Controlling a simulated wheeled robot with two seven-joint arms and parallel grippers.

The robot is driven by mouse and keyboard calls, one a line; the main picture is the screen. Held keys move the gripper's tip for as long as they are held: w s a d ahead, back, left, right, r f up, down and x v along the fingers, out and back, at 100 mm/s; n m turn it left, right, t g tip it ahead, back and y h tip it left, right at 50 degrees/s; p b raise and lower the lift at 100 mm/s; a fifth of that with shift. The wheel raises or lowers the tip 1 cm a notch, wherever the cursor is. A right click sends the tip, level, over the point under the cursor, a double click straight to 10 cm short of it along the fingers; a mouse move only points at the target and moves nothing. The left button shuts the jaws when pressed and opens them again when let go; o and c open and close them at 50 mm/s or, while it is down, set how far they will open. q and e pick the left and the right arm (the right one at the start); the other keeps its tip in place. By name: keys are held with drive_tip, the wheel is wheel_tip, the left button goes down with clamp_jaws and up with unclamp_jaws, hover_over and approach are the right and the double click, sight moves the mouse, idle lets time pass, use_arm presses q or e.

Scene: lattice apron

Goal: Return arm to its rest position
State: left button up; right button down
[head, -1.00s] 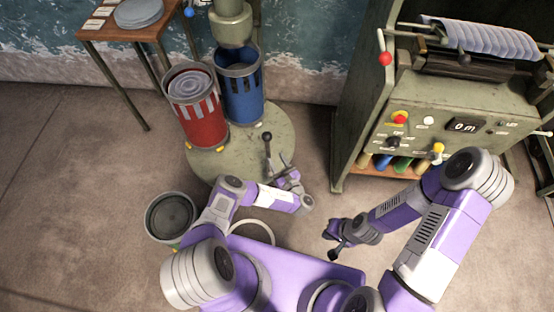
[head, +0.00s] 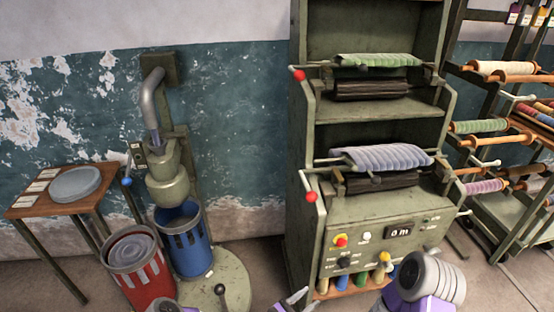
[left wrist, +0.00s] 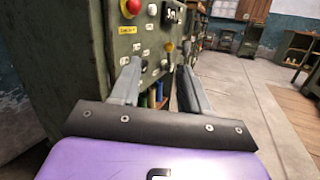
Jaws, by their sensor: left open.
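My left gripper (head: 293,299) shows only in part at the bottom edge of the head view, in front of the green machine (head: 300,240). In the left wrist view its two grey fingers (left wrist: 158,80) are spread apart with nothing between them. They point toward the machine's control panel (left wrist: 150,45), which has a red button and a yellow lever. Part of my right arm (head: 428,280) shows at the bottom right of the head view. My right gripper is out of view.
A small table (head: 45,205) is at far left, a spool rack (head: 510,220) at right. Open floor (left wrist: 245,90) lies right of the machine in the left wrist view.

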use_arm(q)
drive_tip(key=s+a+f+m+g+y+p, duration=0.2)
drive_tip(key=s+m+g+y, duration=0.1)
drive_tip(key=s+m+g, duration=0.95)
drive_tip(key=s+a+f+m+g+y+p, duration=0.1)
drive_tip(key=s+a+f+m+y, duration=0.15)
drive_tip(key=s+a, duration=0.2)
drive_tip(key=s+a+f+m+g+y, duration=0.1)
drive_tip(key=s+a+y, duration=0.3)
drive_tip(key=a, duration=0.1)
drive_tip(key=a+r+m+t+y+p, duration=0.1)
drive_tip(key=a+r+m+t+y, duration=0.2)
drive_tip(key=a+m, duration=0.2)
drive_tip(key=a, duration=0.3)
